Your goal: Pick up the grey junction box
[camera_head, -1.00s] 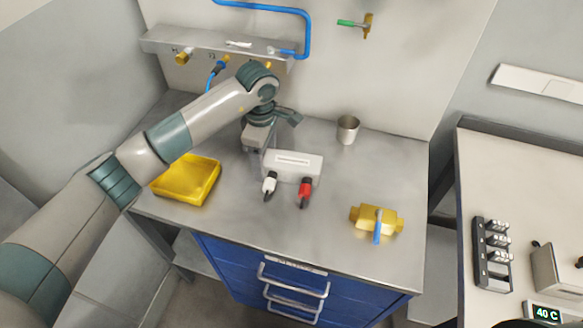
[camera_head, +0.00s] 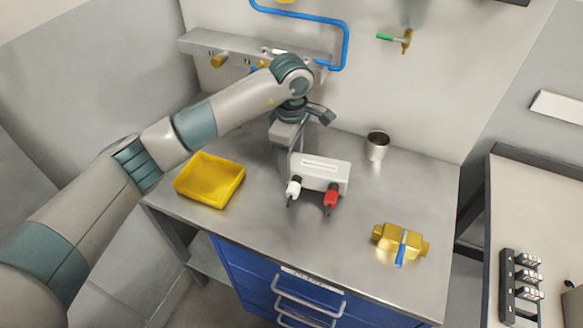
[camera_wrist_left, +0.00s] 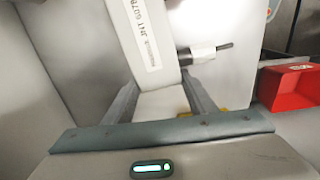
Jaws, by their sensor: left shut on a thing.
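The grey junction box (camera_head: 320,173) is a pale block with a white connector (camera_head: 293,188) and a red connector (camera_head: 331,198) on its front. It is at the middle of the grey workbench (camera_head: 300,235); I cannot tell whether it touches the top. My left gripper (camera_head: 288,158) reaches down from above and behind its left end and is shut on it, fingers partly hidden. In the left wrist view, the box (camera_wrist_left: 147,45) with printed lettering lies between the fingers (camera_wrist_left: 155,95), and the white connector sticks out right. My right gripper is not in view.
A yellow tray (camera_head: 210,181) lies left of the box. A brass valve with a blue handle (camera_head: 401,243) is at front right, and a metal cup (camera_head: 377,146) behind right. A wall rail (camera_head: 245,50) with fittings runs behind my arm. A red bin (camera_wrist_left: 290,88) shows in the wrist view.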

